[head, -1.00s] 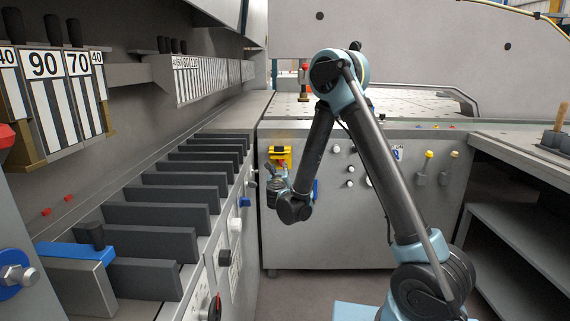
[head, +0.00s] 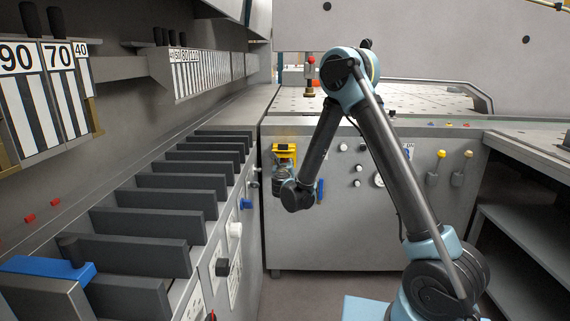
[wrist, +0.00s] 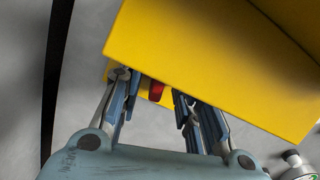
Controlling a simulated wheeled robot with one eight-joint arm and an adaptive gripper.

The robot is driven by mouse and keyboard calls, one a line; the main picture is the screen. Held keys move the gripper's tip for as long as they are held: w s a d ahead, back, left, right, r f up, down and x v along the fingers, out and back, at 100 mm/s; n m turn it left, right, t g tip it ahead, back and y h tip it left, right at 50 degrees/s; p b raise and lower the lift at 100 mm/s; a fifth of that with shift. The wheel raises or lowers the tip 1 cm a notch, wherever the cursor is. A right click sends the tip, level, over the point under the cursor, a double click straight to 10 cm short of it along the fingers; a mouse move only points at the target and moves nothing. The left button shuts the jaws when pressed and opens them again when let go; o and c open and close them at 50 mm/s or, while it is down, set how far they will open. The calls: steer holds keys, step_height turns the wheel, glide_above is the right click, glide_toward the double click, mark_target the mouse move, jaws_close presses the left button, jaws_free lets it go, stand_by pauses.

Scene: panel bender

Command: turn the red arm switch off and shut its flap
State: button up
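The yellow switch box (head: 285,149) is on the front of the grey cabinet, with its flap standing open. In the wrist view the yellow flap (wrist: 215,60) fills much of the upper part and sticks out over my fingers. A small piece of the red switch (wrist: 156,90) shows below the flap's edge, between my fingertips. The rest of the switch is hidden, and I cannot tell its position. My gripper (wrist: 155,98) is open, with its tips partly under the flap. I cannot tell whether they touch anything. In the head view my gripper (head: 280,172) is just below the box.
A blue handle (head: 320,190) and several knobs (head: 358,170) are on the cabinet front to the right of the box. The press bed with dark plates (head: 170,203) runs along the left. Open floor (head: 315,292) lies in front of the cabinet.

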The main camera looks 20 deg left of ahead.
jaws_close()
steer(key=shift+n, duration=0.5)
steer(key=n, duration=0.6)
steer(key=shift+d+n, duration=0.1)
steer(key=shift+n, duration=0.2)
steer(key=n, duration=0.3)
steer(key=shift+s+r, duration=0.1)
steer(key=shift+n, duration=2.2)
